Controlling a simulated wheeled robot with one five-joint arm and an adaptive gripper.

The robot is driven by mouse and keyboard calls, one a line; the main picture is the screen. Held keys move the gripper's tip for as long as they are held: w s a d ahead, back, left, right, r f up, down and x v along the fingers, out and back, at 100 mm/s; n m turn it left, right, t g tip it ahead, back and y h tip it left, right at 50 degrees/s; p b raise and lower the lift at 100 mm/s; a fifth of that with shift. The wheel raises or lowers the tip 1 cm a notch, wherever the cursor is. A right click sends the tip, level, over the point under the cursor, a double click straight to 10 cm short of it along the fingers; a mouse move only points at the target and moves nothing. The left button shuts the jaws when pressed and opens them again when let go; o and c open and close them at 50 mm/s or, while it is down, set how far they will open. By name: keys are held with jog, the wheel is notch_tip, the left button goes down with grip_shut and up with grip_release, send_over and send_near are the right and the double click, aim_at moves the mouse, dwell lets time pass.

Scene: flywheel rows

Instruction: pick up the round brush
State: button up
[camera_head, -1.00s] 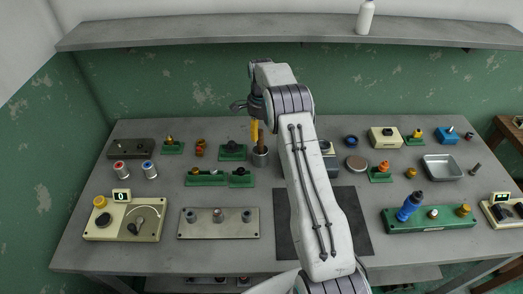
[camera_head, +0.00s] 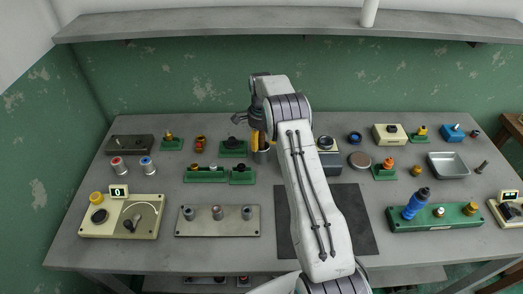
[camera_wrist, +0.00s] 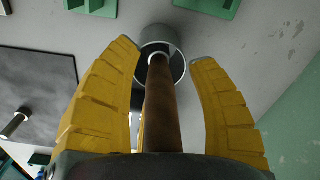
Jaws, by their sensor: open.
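The round brush shows as a brown wooden handle (camera_wrist: 162,110) in the wrist view. It stands up out of a grey metal cup (camera_wrist: 172,42), and its other end is hidden. In the head view the cup (camera_head: 262,156) stands at the back middle of the table, partly behind my arm. My gripper (camera_head: 258,140) is just above the cup. In the wrist view my gripper (camera_wrist: 168,58) is open, with one yellow finger on each side of the handle. A gap shows between the handle and the right finger.
Green fixtures (camera_head: 233,148) stand just left of the cup. A grey plate with several posts (camera_head: 217,232) lies in front, beside a dark mat (camera_head: 355,215) under my arm. A shelf (camera_head: 210,27) runs along the wall above. Bare table lies left of the cup's front.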

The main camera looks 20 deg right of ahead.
grip_shut()
dwell(0.5)
jog(key=shift+r, duration=0.15)
